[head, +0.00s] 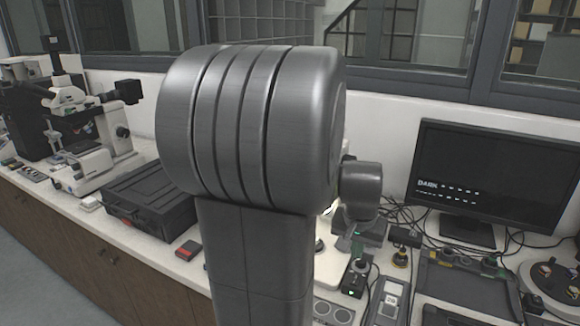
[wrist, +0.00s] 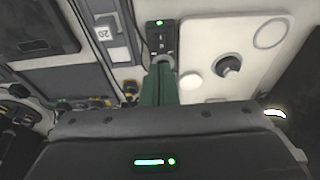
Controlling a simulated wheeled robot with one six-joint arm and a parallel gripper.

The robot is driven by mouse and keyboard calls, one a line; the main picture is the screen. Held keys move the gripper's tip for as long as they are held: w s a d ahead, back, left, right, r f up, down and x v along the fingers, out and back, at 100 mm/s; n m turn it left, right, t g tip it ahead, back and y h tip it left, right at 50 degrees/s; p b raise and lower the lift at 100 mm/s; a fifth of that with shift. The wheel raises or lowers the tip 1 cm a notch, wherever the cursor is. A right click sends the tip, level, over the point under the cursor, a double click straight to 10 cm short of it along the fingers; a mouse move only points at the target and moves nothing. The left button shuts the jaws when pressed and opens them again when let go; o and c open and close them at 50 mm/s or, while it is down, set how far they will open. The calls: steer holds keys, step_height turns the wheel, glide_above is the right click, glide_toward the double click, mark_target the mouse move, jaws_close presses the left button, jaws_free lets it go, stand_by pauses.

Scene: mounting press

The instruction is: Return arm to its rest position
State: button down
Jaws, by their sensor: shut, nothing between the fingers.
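In the wrist view my gripper (wrist: 163,68) shows as narrow green fingers closed together beyond its dark body. I see nothing held between them. The fingertips appear over the bench next to a small black device with a green light (wrist: 160,38); I cannot tell how high above it they are.
The bench (head: 150,240) is crowded. A microscope (head: 85,135) and a black case (head: 150,198) stand at left, with a small red-and-black box (head: 188,250) nearby. A monitor (head: 490,180) and cables are at right. A white panel with a knob (wrist: 227,66) lies near the fingers.

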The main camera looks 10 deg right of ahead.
steer(key=x, duration=0.2)
steer(key=w+x, duration=0.1)
steer(key=x, duration=0.2)
steer(key=d+x, duration=0.1)
steer(key=x, duration=0.1)
steer(key=shift+w+f, duration=0.15)
steer(key=shift+w, duration=0.1)
steer(key=shift+f+b, duration=0.2)
steer(key=shift+b, duration=1.2)
steer(key=shift+v, duration=2.15)
steer(key=shift+w, duration=0.1)
